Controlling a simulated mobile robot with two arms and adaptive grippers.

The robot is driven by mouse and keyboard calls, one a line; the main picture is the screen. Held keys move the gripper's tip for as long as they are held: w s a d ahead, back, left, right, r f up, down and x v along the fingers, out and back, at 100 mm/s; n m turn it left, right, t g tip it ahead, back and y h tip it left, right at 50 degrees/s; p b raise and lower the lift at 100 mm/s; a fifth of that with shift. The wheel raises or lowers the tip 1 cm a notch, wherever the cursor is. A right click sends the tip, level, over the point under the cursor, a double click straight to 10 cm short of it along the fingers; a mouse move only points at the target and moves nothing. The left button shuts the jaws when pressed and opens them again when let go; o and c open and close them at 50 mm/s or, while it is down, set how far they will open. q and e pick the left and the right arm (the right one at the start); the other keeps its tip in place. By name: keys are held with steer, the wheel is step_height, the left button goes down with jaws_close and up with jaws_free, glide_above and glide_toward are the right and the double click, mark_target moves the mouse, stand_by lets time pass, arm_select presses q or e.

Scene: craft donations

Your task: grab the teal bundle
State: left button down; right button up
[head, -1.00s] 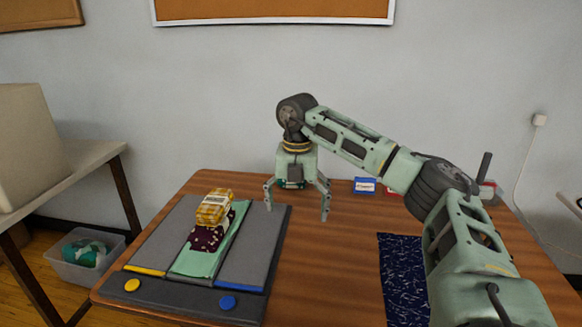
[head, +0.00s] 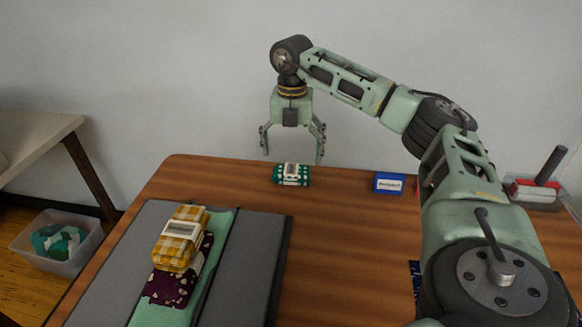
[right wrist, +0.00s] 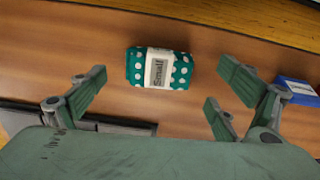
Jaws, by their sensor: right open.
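The teal bundle (head: 291,174) has white dots and a pale paper band. It lies on the wooden table near its back edge. In the right wrist view the teal bundle (right wrist: 158,68) shows a band reading "Small", lying between and beyond the fingers. My right gripper (head: 293,160) is open and empty, above and slightly behind the bundle in the head view. Its fingers (right wrist: 165,100) are spread to either side in the right wrist view and do not touch the bundle. My left gripper is not in view.
A grey board (head: 105,270) at the front left bears a yellow checked bundle (head: 180,240) on a dark purple one (head: 170,288). A blue labelled block (head: 389,184) stands right of the teal bundle. A plastic bin (head: 58,262) sits on the floor.

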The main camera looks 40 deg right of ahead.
mark_target(291, 169)
steer(key=f, duration=0.5)
steer(key=shift+s+a+f+b, duration=0.15)
steer(key=shift+s+a+b, duration=0.15)
steer(key=shift+a+b, duration=0.1)
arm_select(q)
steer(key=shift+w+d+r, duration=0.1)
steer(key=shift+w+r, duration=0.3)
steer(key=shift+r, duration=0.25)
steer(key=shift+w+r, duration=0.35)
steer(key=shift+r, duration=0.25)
arm_select(e)
steer(key=shift+c, duration=0.2)
steer(key=c, duration=1.2)
